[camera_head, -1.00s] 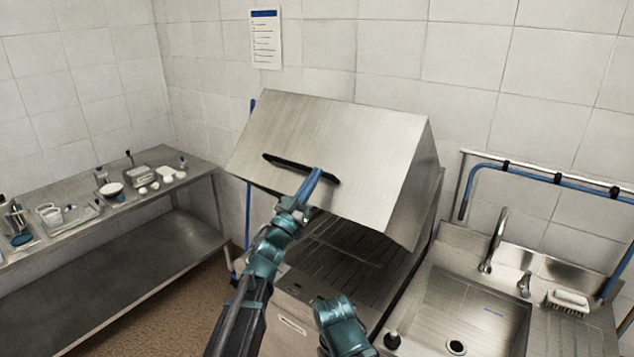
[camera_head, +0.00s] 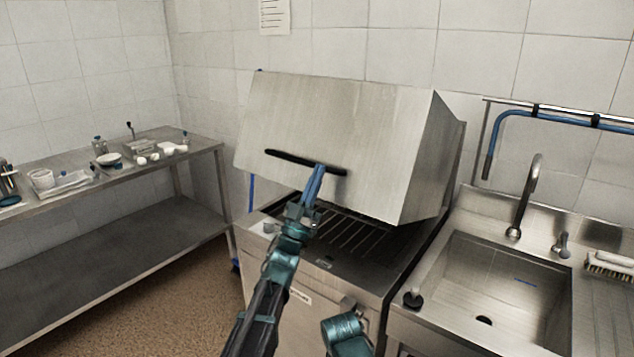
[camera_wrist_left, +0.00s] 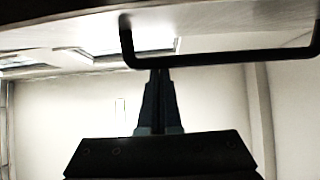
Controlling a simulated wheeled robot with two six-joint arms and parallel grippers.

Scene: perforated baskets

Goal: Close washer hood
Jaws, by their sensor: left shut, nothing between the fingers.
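The washer hood (camera_head: 345,130) is a brushed steel box, tilted and partly open over the washer base (camera_head: 330,285), with the dark rack (camera_head: 350,232) showing in the gap under it. A black bar handle (camera_head: 290,158) runs across the hood's front; it also shows in the left wrist view (camera_wrist_left: 220,60). My left gripper (camera_head: 319,168) is shut and empty, its blue fingertips at the handle's right part. In the left wrist view, the shut fingers (camera_wrist_left: 160,72) point up at the bar's underside, touching or very close.
A steel sink (camera_head: 495,290) with a tap (camera_head: 530,195) adjoins the washer on the right, with a brush (camera_head: 608,265) on its edge. A steel table (camera_head: 100,235) with dishes stands at the left. Brown floor (camera_head: 180,300) lies open between table and washer.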

